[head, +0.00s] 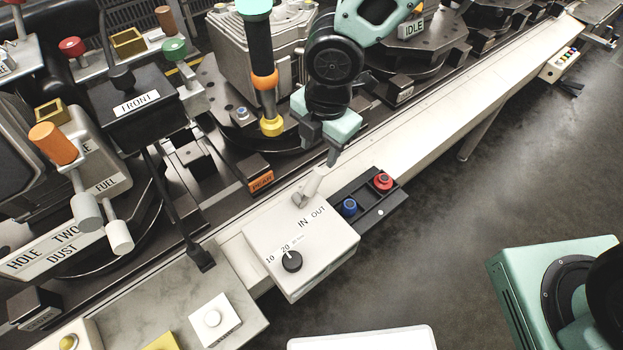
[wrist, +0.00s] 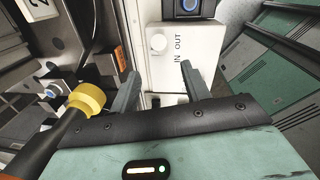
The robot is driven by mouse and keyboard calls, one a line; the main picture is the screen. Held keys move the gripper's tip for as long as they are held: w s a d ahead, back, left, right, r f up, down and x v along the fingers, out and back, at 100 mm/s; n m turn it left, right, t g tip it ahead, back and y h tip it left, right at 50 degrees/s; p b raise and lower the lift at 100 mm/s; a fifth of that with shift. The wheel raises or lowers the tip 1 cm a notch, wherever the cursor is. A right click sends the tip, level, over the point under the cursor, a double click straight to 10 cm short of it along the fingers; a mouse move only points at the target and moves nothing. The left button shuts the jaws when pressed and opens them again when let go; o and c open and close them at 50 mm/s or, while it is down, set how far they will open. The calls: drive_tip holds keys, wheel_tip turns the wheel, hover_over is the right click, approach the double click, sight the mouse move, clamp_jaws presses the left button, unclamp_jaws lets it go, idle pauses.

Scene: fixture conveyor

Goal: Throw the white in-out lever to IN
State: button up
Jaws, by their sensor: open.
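The white in-out lever (head: 311,185) stands on a white control box (head: 320,247) with black IN and OUT labels. In the head view its tip tilts up and right, seemingly toward OUT. In the wrist view its round white tip (wrist: 158,43) lies level with OUT, beyond my fingertips and between their lines. My gripper (head: 323,150) is open and empty, just above and behind the lever. In the wrist view my gripper (wrist: 158,84) shows both fingers apart. I see no contact with the lever.
A black dial (head: 291,261) sits on the same box. Blue (head: 349,206) and red (head: 382,181) buttons sit on a dark panel beside it. A yellow-ended handle (head: 271,126) stands close to my gripper's left; it also shows in the wrist view (wrist: 86,98).

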sight(314, 182)
drive_tip(key=f, duration=0.8)
drive_tip(key=w+f+b, duration=0.1)
drive_tip(key=f, duration=0.3)
drive_tip(key=shift+a+f, duration=0.35)
drive_tip(key=shift+a, duration=0.05)
drive_tip(key=shift+c, duration=0.4)
clamp_jaws()
